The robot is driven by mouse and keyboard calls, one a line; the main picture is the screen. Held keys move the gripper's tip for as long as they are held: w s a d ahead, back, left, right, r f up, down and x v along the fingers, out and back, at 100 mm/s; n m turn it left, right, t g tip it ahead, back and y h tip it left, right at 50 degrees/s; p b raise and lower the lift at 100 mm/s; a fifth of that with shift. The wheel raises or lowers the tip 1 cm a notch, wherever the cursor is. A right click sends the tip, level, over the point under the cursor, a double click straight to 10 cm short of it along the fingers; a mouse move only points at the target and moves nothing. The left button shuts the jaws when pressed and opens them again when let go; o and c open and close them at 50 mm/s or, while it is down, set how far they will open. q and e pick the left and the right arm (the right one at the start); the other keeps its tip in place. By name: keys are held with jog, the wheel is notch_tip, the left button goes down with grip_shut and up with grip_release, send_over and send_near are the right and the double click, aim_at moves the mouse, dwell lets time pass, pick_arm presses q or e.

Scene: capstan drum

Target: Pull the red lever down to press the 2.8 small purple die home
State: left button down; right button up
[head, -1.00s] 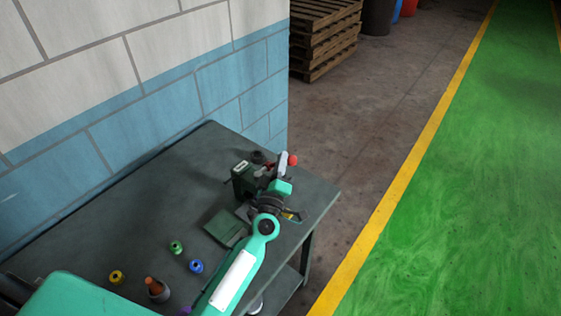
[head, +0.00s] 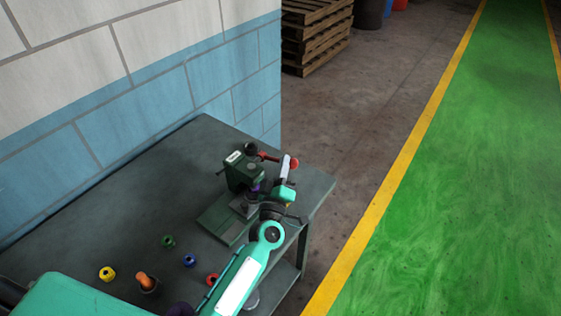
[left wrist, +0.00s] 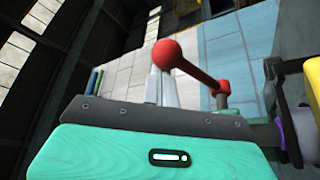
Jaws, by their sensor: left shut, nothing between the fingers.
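The green press (head: 243,172) stands on the dark table, with a small purple piece (head: 256,187), likely the die, under its head. The red lever (head: 270,157) sticks out to the right from the press top and ends in a red ball. In the left wrist view the lever's ball (left wrist: 167,54) shows just above the fingertips, its rod running right to a red hub. My left gripper (head: 286,170) is shut and empty, its pale fingers by the ball. Whether they touch it I cannot tell. A purple part (left wrist: 283,135) shows at the right there. My right gripper is out of view.
Small yellow (head: 107,274), green (head: 168,241), blue (head: 189,260) and red (head: 212,279) pieces lie on the table, near an orange-topped piece (head: 146,281). A block wall (head: 150,95) runs behind the table. Pallets (head: 316,35) stand beyond it on open floor.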

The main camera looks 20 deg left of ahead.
pick_arm(q)
jog(key=shift+s+d+f, duration=0.1)
jog(key=shift+d+f, duration=0.15)
jog(key=shift+f, duration=0.2)
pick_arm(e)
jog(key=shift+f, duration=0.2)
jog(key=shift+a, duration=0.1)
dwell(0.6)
